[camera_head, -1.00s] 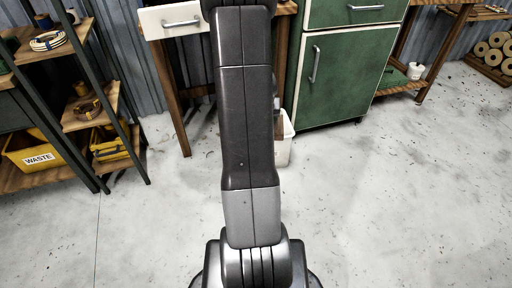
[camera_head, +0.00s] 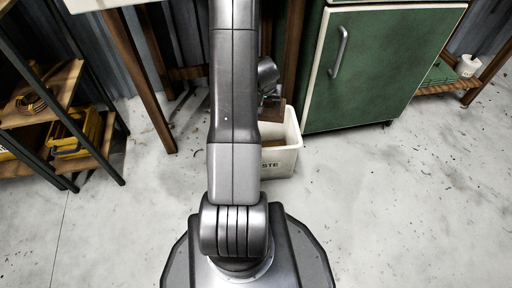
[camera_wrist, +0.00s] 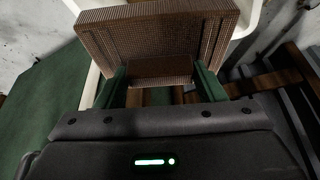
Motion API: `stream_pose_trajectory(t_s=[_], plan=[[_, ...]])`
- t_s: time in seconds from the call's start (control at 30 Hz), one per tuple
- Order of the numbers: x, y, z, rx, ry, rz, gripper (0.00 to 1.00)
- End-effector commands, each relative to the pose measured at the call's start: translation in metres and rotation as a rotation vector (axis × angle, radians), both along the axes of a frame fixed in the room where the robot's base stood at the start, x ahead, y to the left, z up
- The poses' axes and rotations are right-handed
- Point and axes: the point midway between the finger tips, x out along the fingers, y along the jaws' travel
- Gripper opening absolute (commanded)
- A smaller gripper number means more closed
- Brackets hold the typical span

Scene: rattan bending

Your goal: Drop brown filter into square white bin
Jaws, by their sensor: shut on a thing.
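The brown filter (camera_wrist: 160,38) is a ribbed, box-shaped block held between the green fingers of my gripper (camera_wrist: 160,80) in the wrist view. In the head view my arm hides most of the gripper. A brown part of the filter (camera_head: 276,111) shows just right of the arm, over the white bin. The square white bin (camera_head: 286,160) stands on the floor with part of its "WASTE" lettering showing; my arm covers its left side. In the wrist view its pale rim (camera_wrist: 248,18) shows behind the filter. I cannot tell how high the filter is above the rim.
A green cabinet (camera_head: 377,65) stands right behind the bin. A table with wooden legs (camera_head: 149,80) is at the back left. A dark-framed shelf (camera_head: 40,100) with a yellow bin (camera_head: 75,135) is at the left. The floor at the right is clear.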

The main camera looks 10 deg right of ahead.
Motion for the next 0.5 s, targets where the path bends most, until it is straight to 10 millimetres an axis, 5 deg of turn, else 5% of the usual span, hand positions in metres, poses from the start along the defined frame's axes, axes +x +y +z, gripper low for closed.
stream_pose_trajectory(t_s=[0.5], plan=[[-0.001, -0.003, -0.04, 0.001, 0.001, -0.004, 0.37]])
